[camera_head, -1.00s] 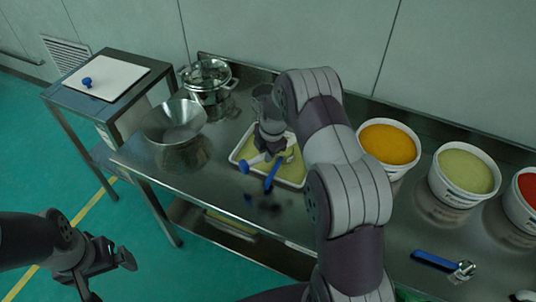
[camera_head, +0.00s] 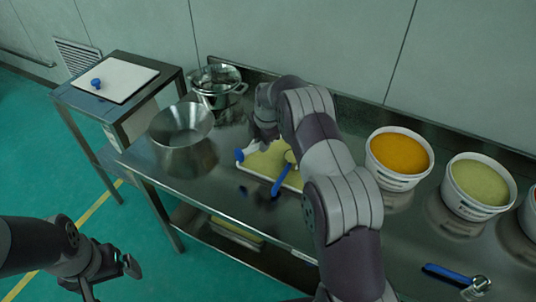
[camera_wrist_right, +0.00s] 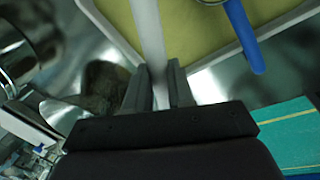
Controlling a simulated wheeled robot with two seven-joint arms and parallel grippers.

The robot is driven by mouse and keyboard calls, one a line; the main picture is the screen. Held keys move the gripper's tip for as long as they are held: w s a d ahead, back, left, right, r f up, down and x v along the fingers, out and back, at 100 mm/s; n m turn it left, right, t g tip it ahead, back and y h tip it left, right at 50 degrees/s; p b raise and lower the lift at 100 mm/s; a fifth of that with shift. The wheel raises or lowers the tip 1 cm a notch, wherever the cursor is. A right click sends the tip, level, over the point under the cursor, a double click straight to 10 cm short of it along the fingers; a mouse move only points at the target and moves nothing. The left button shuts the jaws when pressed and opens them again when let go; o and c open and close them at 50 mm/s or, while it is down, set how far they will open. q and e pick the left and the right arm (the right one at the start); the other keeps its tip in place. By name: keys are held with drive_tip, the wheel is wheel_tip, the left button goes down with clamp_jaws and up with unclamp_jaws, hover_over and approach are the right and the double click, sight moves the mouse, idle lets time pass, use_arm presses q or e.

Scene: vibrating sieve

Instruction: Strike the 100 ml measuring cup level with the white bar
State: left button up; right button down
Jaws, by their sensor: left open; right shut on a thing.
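My right gripper (camera_head: 262,141) is shut on the white bar (camera_head: 251,150), which has a blue end at its left; the fingertips are partly hidden by my arm. In the right wrist view the white bar (camera_wrist_right: 148,38) runs between the two fingers over the pale-yellow powder. The measuring cup's blue handle (camera_head: 283,177) sticks out over the front rim of the tray. It also shows in the right wrist view (camera_wrist_right: 243,35), to the right of the bar and apart from it. The cup's bowl is mostly hidden. My left gripper (camera_head: 117,272) is open and empty, left of the table.
The white tray (camera_head: 294,184) holds pale-yellow powder. Tubs of orange (camera_head: 399,157) and pale-green powder (camera_head: 480,187) stand right. A blue-handled tool (camera_head: 447,273) lies front right.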

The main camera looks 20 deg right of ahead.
drive_tip(key=shift+s+f+b, duration=0.3)
drive_tip(key=shift+s+f, duration=0.05)
drive_tip(key=shift+f, duration=0.1)
drive_tip(key=shift+s+b+x, duration=0.15)
drive_tip(key=shift+b+x, duration=0.25)
drive_tip(key=shift+x, duration=0.3)
drive_tip(key=shift+s+b+x, duration=0.15)
drive_tip(key=shift+b+x, duration=0.2)
drive_tip(key=shift+x, duration=0.35)
drive_tip(key=shift+s+d+r+p, duration=0.2)
drive_tip(key=shift+s+p, duration=0.2)
drive_tip(key=shift+s+d+p, duration=0.2)
drive_tip(key=shift+s+p, duration=0.25)
drive_tip(key=shift+s, duration=0.7)
drive_tip(key=shift+s+d+p, duration=0.2)
drive_tip(key=shift+s+p, duration=0.25)
drive_tip(key=shift+s, duration=0.65)
drive_tip(key=shift+s+d+p, duration=0.2)
drive_tip(key=shift+s+p, duration=0.25)
drive_tip(key=shift+s, duration=0.7)
drive_tip(key=shift+r, duration=0.15)
drive_tip(key=shift+w+a+r+p, duration=0.1)
drive_tip(key=shift+w+r+p, duration=0.25)
drive_tip(key=shift+r, duration=0.45)
drive_tip(key=shift+w+r+p, duration=0.2)
drive_tip(key=shift+r+p, duration=0.1)
drive_tip(key=shift+r, duration=0.45)
drive_tip(key=shift+a, duration=0.1)
